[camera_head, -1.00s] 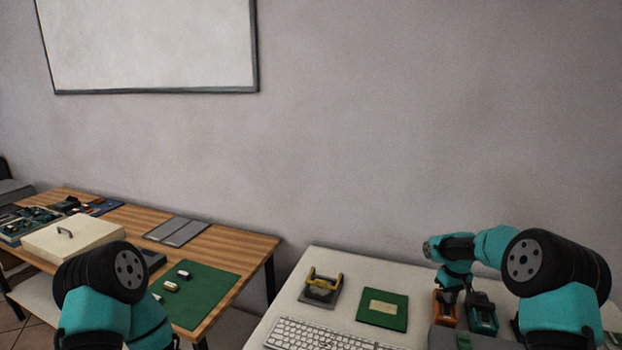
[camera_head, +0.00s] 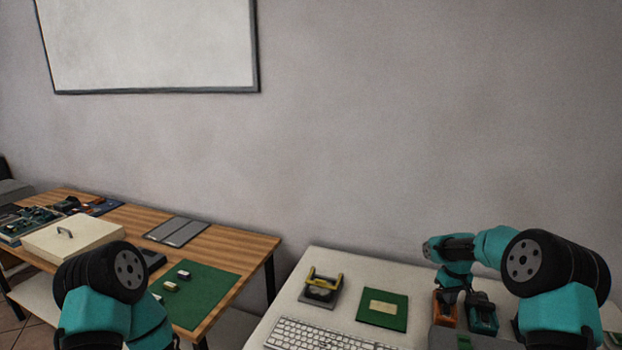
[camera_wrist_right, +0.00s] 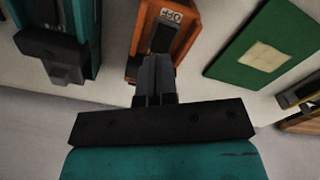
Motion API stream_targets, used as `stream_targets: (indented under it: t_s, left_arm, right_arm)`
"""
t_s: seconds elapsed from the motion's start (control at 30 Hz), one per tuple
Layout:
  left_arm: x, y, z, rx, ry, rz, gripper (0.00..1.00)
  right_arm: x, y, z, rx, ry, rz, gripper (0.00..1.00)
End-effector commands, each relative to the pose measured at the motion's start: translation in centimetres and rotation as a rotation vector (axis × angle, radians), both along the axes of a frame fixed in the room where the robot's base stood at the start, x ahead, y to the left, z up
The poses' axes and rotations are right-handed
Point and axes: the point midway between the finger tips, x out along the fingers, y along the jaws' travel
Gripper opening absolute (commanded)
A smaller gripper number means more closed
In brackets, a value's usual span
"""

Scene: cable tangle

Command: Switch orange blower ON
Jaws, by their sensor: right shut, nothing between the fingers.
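In the right wrist view the orange blower (camera_wrist_right: 184,36) has an open-topped orange body with a dark recess and a white label reading OFF (camera_wrist_right: 173,16). My right gripper (camera_wrist_right: 158,62) is shut and empty, its fingertips at the dark recess beside the label. Whether they touch anything inside is hidden. In the head view my right gripper (camera_head: 450,296) is just above the blower. Only upper parts of my left arm show; its gripper is out of view.
A teal device with a dark top (camera_head: 483,316) stands close beside the blower, also in the wrist view (camera_wrist_right: 62,45). A green board (camera_head: 382,309), a yellow-handled device (camera_head: 321,289) and a keyboard (camera_head: 325,335) lie left. A wooden table (camera_head: 225,243) stands further left.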

Motion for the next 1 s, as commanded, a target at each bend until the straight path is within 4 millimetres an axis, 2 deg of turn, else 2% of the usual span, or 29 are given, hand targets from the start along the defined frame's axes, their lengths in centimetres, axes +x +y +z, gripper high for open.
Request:
stream_targets:
  t_s: [1.0]
  left_arm:
    - [0.0, 0.0, 0.0, 0.0, 0.0, 0.0, 0.43]
  right_arm:
    - [0.0, 0.0, -1.2, 0.0, 0.0, 0.0, 0.0]
